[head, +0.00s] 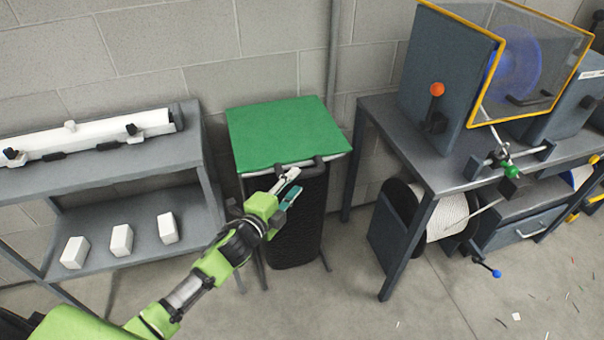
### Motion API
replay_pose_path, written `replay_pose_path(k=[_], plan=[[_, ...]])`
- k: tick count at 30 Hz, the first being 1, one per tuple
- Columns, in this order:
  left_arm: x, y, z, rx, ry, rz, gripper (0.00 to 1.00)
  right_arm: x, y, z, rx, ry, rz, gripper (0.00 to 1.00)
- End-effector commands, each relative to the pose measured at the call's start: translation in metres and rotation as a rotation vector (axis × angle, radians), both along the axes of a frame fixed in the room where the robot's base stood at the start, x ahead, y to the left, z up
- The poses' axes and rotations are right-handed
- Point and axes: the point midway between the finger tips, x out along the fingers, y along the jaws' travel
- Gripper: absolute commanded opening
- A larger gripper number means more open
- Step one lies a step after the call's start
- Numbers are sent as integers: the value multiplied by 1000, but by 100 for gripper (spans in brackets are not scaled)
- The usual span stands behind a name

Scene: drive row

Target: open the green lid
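The green lid (287,132) lies flat and shut on top of a black bin (297,225) against the wall. A dark bar handle (292,166) runs along the lid's front edge. My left gripper (288,187) is just in front of and below the handle, at the front of the bin. Its two fingers are apart, with a gap between the tips and nothing seen between them. I cannot tell if a finger touches the handle. My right gripper does not show.
A grey shelf (103,167) with white blocks (122,241) on its lower level stands left of the bin. The floor in front is mostly clear, with scraps at right.

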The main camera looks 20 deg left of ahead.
Motion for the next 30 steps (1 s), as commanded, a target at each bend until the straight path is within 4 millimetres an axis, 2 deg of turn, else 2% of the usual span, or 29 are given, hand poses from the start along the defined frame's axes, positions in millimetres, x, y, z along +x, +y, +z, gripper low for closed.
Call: replay_pose_path(k=[3, 9, 15, 22, 23, 26, 27, 30], plan=[[21, -4, -2, -1, -1, 1, 34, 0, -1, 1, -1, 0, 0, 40], [42, -8, -6, 0, -1, 0, 34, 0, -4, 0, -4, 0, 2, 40], [49, -10, -7, 0, 0, 0, 34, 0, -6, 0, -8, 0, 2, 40], [50, -10, -7, 0, 0, 0, 34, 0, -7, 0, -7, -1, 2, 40], [50, -10, -7, 0, 0, 0, 31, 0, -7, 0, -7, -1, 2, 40], [50, -10, -7, 0, 0, 0, 5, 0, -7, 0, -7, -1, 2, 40], [49, -10, -8, 0, 0, 0, 0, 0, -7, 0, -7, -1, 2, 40], [49, -10, -8, 0, 1, 0, 0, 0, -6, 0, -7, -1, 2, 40]])
